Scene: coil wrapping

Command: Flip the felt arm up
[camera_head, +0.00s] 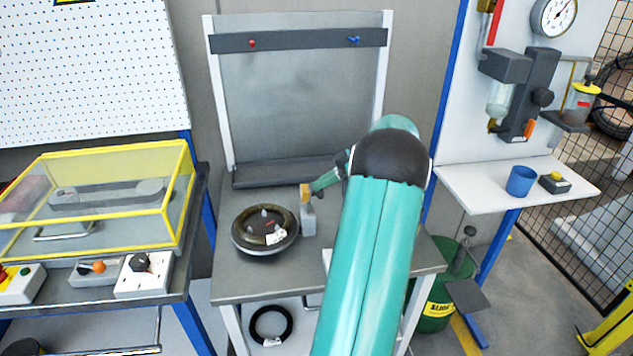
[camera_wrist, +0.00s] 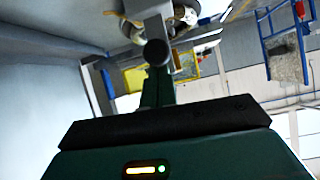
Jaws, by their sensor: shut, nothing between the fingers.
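A round turntable (camera_head: 265,230) carries a dark coil with a white tag, on the grey table. Just right of it stands a small grey post (camera_head: 308,216) with a yellowish piece on top, likely part of the felt arm. A green piece, likely the end of my arm, reaches the post's top from the right. In the wrist view my shut, empty gripper (camera_wrist: 158,88) points at a dark round knob (camera_wrist: 157,53) in front of a grey block (camera_wrist: 148,8). Whether they touch, I cannot tell. My large arm hides the table's right side.
A grey back panel (camera_head: 300,110) with a red and a blue peg stands behind the table. A yellow-framed clear box (camera_head: 95,200) is on the left bench. A white shelf with a blue cup (camera_head: 521,181) is at right. The table's front left is clear.

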